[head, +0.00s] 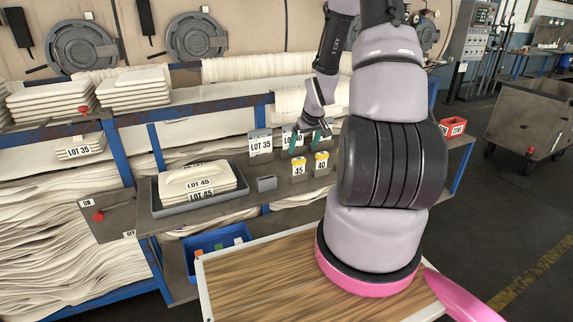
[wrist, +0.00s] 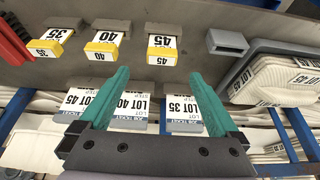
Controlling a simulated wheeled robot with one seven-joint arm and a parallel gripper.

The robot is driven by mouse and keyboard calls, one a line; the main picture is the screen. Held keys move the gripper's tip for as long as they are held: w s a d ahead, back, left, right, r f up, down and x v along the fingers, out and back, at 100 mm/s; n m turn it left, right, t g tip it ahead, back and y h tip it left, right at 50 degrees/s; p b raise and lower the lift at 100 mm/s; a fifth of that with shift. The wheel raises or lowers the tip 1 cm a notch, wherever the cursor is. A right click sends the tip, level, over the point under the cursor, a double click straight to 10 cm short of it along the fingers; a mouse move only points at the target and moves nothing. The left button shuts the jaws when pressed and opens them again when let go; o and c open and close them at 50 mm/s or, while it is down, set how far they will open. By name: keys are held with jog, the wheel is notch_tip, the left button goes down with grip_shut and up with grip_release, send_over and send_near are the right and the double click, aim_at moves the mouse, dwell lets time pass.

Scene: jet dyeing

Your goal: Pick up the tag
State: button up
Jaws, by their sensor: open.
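Several tags show; which one the task means cannot be told. In the wrist view, yellow-edged white tags 45 (wrist: 161,48), 40 (wrist: 107,46) and 35 (wrist: 50,42) sit in a row. In the head view, 45 (head: 299,167) and 40 (head: 321,162) stand on the bench. Job tickets LOT 45 (wrist: 86,101), LOT 40 (wrist: 130,108) and LOT 35 (wrist: 182,112) appear lower in the wrist view, partly behind my fingers. My gripper (wrist: 159,75) has teal fingers, open and empty. The 45 tag lies just beyond the gap between its tips.
A grey tray (head: 200,207) with a white LOT 45 stack (head: 198,180) stands left of a small grey block (head: 266,183). A red bin (head: 452,127) stands at the bench's right. A blue bin (head: 203,262) and wood-topped table (head: 262,275) are nearer.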

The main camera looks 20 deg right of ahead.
aim_at(299, 158)
jog(key=x, duration=0.5)
jog(key=shift+w+a+f, duration=0.1)
jog(key=shift+w+f, duration=0.05)
jog(key=shift+f, duration=0.2)
jog(key=shift+x, duration=2.75)
jog(key=shift+s, duration=0.2)
jog(key=c, duration=1.4)
jog(key=shift+r, duration=0.1)
notch_tip(299, 158, up, 9)
jog(key=a+r, duration=0.1)
jog(key=a, duration=0.7)
jog(key=a+r, duration=0.1)
jog(key=a, duration=0.4)
jog(key=shift+s+r, duration=0.25)
jog(key=shift+r, duration=0.1)
